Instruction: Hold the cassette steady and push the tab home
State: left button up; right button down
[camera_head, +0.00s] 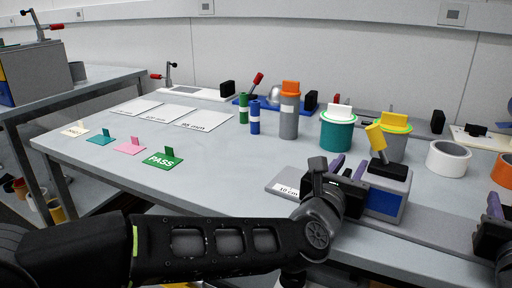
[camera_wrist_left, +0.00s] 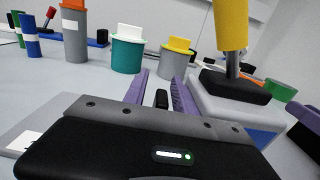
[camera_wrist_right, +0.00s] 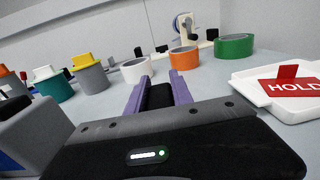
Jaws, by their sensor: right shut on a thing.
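A grey box with a blue front panel (camera_head: 385,204), possibly the cassette, stands near the table's front edge. A yellow handle (camera_head: 376,138) leans on a black block on its top; both also show in the left wrist view, the handle (camera_wrist_left: 231,22) close up. I cannot tell which part is the tab. My left gripper (camera_head: 348,167) is open at the box's left side, its purple fingers apart. My right gripper (camera_wrist_right: 160,85) is shut on a dark block (camera_wrist_right: 160,97), little of which shows. In the head view it is cut off at the right edge.
A teal canister (camera_head: 337,133), a grey canister (camera_head: 393,146) and an orange-topped bottle (camera_head: 289,116) stand behind. White (camera_head: 447,158) and orange (camera_wrist_right: 184,58) rolls are at the right. A green PASS card (camera_head: 163,160) lies left. A white tray has a HOLD card (camera_wrist_right: 291,87).

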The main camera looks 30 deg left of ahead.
pick_arm(q)
jog(key=a, duration=0.7)
jog(key=shift+a, duration=0.1)
jog(key=s, duration=0.7)
jog(key=s+a, duration=0.1)
jog(key=s, duration=0.3)
jog(key=shift+s+a+m, duration=0.1)
jog(key=shift+s+m, duration=0.1)
jog(key=shift+m, duration=0.2)
jog(key=a+r+y, duration=0.1)
jog(key=a, duration=0.1)
jog(key=w+a+m+y, duration=0.1)
jog(key=a, duration=0.2)
jog(key=w+a+r+y, duration=0.1)
jog(key=a, duration=0.1)
jog(key=shift+w+a+r, duration=0.25)
jog(key=shift+a+r, duration=0.05)
jog(key=a+y, duration=0.1)
jog(key=a, duration=0.2)
jog(key=a+n+g+y, duration=0.1)
jog(key=a, duration=0.3)
jog(key=w+a+y, duration=0.1)
jog(key=a+y, duration=0.1)
jog(key=a, duration=0.2)
jog(key=shift+a+f+n, duration=0.2)
jog(key=shift+f+n, duration=0.05)
jog(key=shift+n, duration=0.05)
jog(key=shift+s+a+f+g+y, duration=0.1)
jog(key=shift+a+f+g+y, duration=0.25)
jog(key=shift+a, duration=0.25)
